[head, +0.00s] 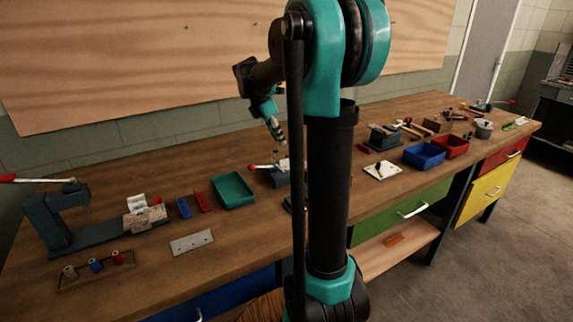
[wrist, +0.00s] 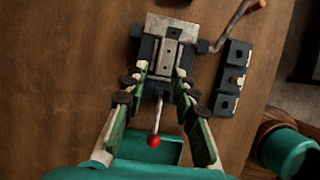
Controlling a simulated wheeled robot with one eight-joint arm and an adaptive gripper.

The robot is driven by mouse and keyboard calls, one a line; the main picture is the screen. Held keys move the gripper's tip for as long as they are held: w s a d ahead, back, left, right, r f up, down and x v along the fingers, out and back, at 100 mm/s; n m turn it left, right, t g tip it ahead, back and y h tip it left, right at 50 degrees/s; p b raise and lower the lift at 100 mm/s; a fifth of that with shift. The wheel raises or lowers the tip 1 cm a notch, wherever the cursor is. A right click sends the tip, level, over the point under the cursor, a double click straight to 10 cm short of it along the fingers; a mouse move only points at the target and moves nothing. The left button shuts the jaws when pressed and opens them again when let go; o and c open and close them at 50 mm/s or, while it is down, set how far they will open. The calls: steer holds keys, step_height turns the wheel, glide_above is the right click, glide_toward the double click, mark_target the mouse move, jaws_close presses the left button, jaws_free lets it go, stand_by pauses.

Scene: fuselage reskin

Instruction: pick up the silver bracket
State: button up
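In the wrist view a light silver bracket (wrist: 167,54) with holes in its narrow part sits on a dark clamping fixture (wrist: 148,46); a wider silver plate part (wrist: 185,24) shows at its far end. My gripper (wrist: 161,69) is open, its fingertips on either side of the bracket's near end with visible gaps. I cannot tell its height above the bracket. In the head view my gripper (head: 279,137) points down over the fixture (head: 279,178), and the bracket is small and partly hidden there. A separate flat silver plate with holes (head: 192,242) lies on the bench.
A red-knobbed lever (wrist: 155,138) lies between my fingers. A crank handle (wrist: 235,27) and a dark block (wrist: 232,78) stand to the right. A green tray (head: 233,190) is left of the fixture in the head view. Blue (head: 424,156) and red (head: 451,146) bins stand right.

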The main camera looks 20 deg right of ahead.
mark_target(290, 163)
steer(key=x, duration=1)
steer(key=shift+d+r, duration=0.1)
steer(key=shift+d, duration=0.05)
jaws_close()
